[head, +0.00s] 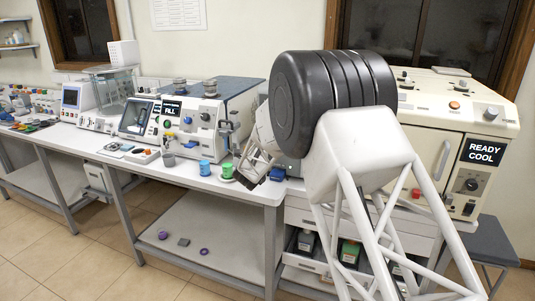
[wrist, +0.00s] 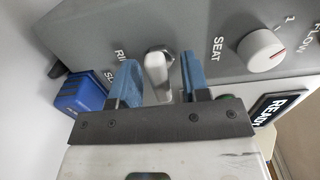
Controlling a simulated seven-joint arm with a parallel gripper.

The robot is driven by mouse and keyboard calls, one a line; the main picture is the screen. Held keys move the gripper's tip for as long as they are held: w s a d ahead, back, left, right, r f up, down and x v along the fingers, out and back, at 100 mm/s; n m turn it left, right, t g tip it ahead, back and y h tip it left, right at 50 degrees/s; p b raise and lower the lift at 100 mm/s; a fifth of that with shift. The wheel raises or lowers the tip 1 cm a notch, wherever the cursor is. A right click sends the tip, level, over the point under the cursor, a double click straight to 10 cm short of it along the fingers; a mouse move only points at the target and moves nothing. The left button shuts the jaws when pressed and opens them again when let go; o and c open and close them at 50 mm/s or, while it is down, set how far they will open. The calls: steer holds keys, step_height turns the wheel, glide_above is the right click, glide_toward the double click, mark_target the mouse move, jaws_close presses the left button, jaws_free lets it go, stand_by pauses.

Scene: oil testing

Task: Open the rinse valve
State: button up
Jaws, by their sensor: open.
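In the wrist view, a pale upright lever (wrist: 156,76) stands on a grey panel (wrist: 110,25) beside lettering that begins "RI", partly hidden; I take it for the rinse valve handle. My gripper (wrist: 160,72) has its two blue fingers apart, one on each side of the lever. In the head view my gripper (head: 256,167) is at the right end of the bench, and my arm hides most of the panel and the lever.
A white knob (wrist: 261,50) marked "FLOW" and the word "SEAT" are right of the lever. A blue block (wrist: 80,95) is left of the fingers. A dark "READY" sign (wrist: 278,106) is at right.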

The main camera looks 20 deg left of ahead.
steer(key=shift+c, duration=0.3)
jaws_close()
